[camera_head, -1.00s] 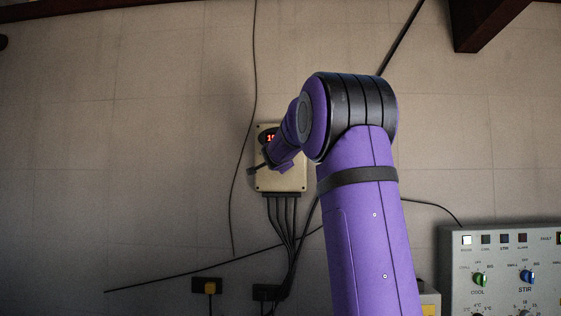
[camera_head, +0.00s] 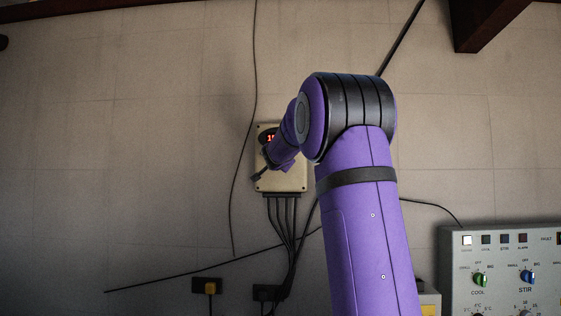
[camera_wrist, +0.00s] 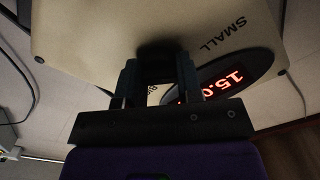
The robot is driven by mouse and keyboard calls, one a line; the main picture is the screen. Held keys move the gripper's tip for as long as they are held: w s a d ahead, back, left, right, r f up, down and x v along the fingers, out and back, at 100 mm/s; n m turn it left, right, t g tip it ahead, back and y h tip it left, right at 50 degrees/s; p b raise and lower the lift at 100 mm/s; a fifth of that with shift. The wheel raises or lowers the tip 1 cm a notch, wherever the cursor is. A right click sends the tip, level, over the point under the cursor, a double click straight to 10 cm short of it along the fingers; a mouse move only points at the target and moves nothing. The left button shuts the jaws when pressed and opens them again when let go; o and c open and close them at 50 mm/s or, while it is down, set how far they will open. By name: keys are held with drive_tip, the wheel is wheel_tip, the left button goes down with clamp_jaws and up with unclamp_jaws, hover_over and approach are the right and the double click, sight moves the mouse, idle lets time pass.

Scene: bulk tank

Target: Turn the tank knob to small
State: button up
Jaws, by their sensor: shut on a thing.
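The tank box (camera_head: 291,183) is a beige box on the wall with a red lit display, partly hidden behind my arm in the head view. In the wrist view the box face (camera_wrist: 100,25) fills the top, with the word SMALL (camera_wrist: 225,37) and the oval display (camera_wrist: 222,83), reading about 15, tilted at the right. My gripper (camera_wrist: 158,66) is against the box face, shut on the dark tank knob (camera_wrist: 157,48). The fingers cover most of the knob, and I cannot tell where it points. In the head view my arm hides the knob.
Black cables (camera_head: 283,220) hang below the box. Wall sockets (camera_head: 206,286) are low on the wall. A grey panel (camera_head: 460,300) with green and blue knobs stands at the lower right. The wall to the left is mostly clear.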

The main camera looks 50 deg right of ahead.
drive_tip(key=o, duration=0.9)
drive_tip(key=shift+f, duration=0.1)
drive_tip(key=shift+o, duration=0.2)
drive_tip(key=v, duration=1.1)
drive_tip(key=shift+w, duration=0.1)
